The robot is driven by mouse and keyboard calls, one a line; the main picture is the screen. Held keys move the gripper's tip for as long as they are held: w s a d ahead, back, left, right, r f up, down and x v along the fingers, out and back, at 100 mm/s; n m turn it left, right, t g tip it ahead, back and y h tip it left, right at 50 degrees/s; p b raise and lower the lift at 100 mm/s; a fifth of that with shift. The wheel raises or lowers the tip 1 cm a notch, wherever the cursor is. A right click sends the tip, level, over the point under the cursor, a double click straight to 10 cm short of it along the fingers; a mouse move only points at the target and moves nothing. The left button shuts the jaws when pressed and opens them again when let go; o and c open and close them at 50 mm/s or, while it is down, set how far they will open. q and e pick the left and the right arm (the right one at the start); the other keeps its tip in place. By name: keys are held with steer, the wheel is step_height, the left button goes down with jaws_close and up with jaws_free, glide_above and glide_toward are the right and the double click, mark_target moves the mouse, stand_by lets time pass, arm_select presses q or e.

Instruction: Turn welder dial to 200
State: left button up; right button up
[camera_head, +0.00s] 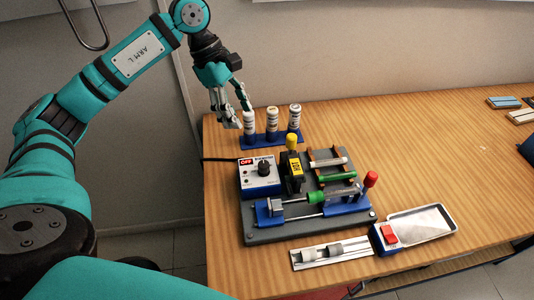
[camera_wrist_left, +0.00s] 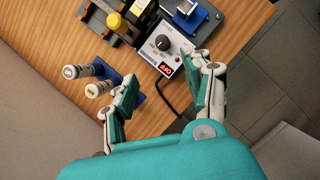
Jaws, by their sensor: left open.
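The welder (camera_head: 261,178) is a white-topped blue box on the left of the grey board, with a black dial (camera_head: 264,169) on top and a red display reading OFF (camera_head: 246,161). In the left wrist view the dial (camera_wrist_left: 162,42) and the red display (camera_wrist_left: 166,69) show between and beyond the fingers. My left gripper (camera_head: 236,113) is above the table's back left, behind the welder, next to the leftmost canister. It is open and empty, fingers wide apart in the wrist view (camera_wrist_left: 163,100), and apart from the dial. My right gripper is out of view.
Several white canisters (camera_head: 272,121) stand in a blue rack behind the welder. A yellow-knobbed black block (camera_head: 292,165) stands close to the dial's right. A red-knobbed clamp (camera_head: 370,180), a strip with grey fittings (camera_head: 318,252) and a tray (camera_head: 420,225) lie nearer. The table's right middle is clear.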

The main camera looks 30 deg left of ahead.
arm_select(q)
steer(key=p, duration=0.2)
glide_toward(263, 164)
steer(key=p+x, duration=0.2)
steer(key=x, duration=0.6)
steer(key=shift+f+p, duration=0.1)
steer(key=shift+p, duration=0.25)
steer(key=shift+d+f, duration=0.15)
steer(key=shift+f, duration=0.55)
steer(key=c, duration=0.5)
jaws_close()
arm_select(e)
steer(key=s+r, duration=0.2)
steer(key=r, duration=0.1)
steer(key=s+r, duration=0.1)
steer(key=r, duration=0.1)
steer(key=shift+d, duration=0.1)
